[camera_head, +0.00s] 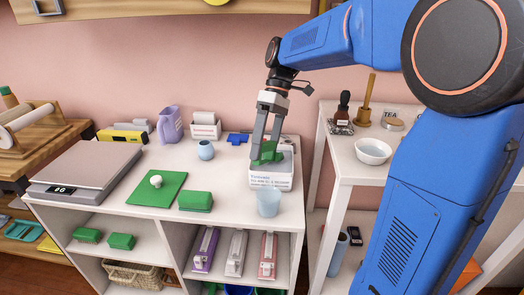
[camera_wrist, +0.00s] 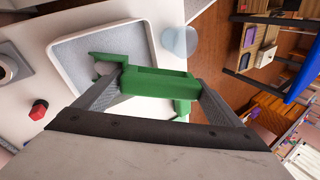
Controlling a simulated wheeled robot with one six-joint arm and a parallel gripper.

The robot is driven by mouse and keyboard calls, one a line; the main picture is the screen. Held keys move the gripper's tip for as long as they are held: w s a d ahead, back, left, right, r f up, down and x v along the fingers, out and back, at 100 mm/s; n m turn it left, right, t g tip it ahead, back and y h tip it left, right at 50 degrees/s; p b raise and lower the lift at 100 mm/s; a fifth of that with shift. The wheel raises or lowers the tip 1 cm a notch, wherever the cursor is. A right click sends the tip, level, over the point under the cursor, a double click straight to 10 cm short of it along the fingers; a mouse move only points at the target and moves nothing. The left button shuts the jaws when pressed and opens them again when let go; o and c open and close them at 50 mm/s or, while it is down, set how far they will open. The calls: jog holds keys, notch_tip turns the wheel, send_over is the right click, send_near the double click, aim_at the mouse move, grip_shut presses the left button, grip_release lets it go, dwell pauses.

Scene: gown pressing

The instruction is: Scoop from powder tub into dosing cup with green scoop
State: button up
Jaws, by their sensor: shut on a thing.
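My gripper (camera_head: 268,142) is shut on the green scoop (camera_head: 266,155). The scoop's green body also shows between the two fingers in the wrist view (camera_wrist: 160,82). It is at the powder tub (camera_head: 270,180), a white box with printed text, near the right end of the white counter. In the wrist view the tub's pale rim (camera_wrist: 53,62) frames a grey inside below the scoop. I cannot tell whether the scoop touches the powder or holds any. The dosing cup (camera_head: 268,203), a translucent bluish cup, stands just in front of the tub; it also shows in the wrist view (camera_wrist: 180,40).
A green mat (camera_head: 150,190) with a white knob-like thing, a green block (camera_head: 195,201) and a small blue-grey vase (camera_head: 206,150) stand left of the tub. A scale (camera_head: 90,166) is farther left. A white side shelf (camera_head: 352,172) holding a bowl (camera_head: 373,151) is at right.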

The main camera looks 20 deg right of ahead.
jog(key=shift+w+d, duration=0.4)
jog(key=shift+w, duration=0.05)
jog(key=t+h, duration=0.1)
jog(key=s+a+t+h, duration=0.1)
jog(key=shift+s+a+r+t+h, duration=0.2)
jog(key=shift+r+t+h, duration=0.1)
jog(key=shift+t, duration=0.1)
jog(key=shift+c, duration=0.2)
jog(key=shift+s+a+r+t+h, duration=0.2)
jog(key=shift+s+r+t+h, duration=0.1)
jog(key=shift+r, duration=0.2)
jog(key=shift+s+a+r+t+h, duration=0.2)
jog(key=shift+r+t+h, duration=0.1)
jog(key=shift+r, duration=0.2)
jog(key=shift+s+a+r+t+h, duration=0.2)
jog(key=shift+s+r+t, duration=0.1)
jog(key=shift+r, duration=0.2)
jog(key=shift+a, duration=0.1)
